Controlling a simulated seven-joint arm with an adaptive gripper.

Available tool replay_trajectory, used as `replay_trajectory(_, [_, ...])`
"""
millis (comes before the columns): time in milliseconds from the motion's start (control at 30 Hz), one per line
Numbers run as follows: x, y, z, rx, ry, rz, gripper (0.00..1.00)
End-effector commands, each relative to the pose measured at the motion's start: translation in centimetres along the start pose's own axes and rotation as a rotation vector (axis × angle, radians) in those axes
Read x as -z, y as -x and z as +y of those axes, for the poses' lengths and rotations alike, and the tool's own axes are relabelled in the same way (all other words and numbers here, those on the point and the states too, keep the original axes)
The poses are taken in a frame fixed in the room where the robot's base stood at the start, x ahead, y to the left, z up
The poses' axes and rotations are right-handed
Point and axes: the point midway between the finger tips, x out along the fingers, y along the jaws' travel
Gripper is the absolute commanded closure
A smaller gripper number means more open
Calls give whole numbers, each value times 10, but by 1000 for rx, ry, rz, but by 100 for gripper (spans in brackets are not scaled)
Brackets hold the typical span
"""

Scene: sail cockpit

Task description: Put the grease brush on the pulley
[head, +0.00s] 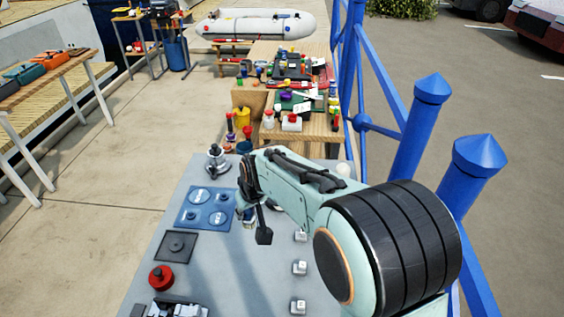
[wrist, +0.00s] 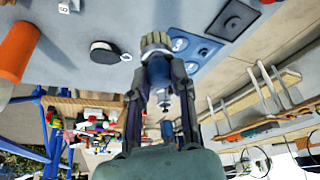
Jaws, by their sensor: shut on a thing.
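My gripper (head: 250,188) is over the grey worktop, shut on the grease brush. In the wrist view the brush (wrist: 156,66) sits between the fingers of my gripper (wrist: 160,100), with pale bristles outward and a blue body. In the head view the arm and gripper hide most of it. A round, dark-topped thing with a pale side, which looks like the pulley (wrist: 105,52), lies on the worktop just left of the bristles in the wrist view. Whether the bristles touch it cannot be told. I cannot clearly make out the pulley in the head view.
A blue panel with round discs (head: 206,207), a dark square plate (head: 176,246), a red knob (head: 161,277) and a metal winch (head: 217,160) stand on the worktop's left. White cubes (head: 300,268) line its right. Blue railings (head: 418,125) rise beyond. A cluttered wooden table (head: 322,126) stands behind.

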Motion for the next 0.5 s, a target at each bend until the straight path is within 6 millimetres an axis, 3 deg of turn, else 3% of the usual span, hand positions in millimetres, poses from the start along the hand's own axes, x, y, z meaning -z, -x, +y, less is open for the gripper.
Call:
replay_trajectory(33, [7,-2,26,-19,-43,4,100])
replay_trajectory(100, [12,-4,56,-41,-95,12,100])
replay_trajectory(200, [12,-8,90,-68,-157,19,100])
replay_trajectory(367, [-3,-15,118,-84,-216,-2,100])
replay_trajectory(500, [3,-28,131,-90,-232,-4,100])
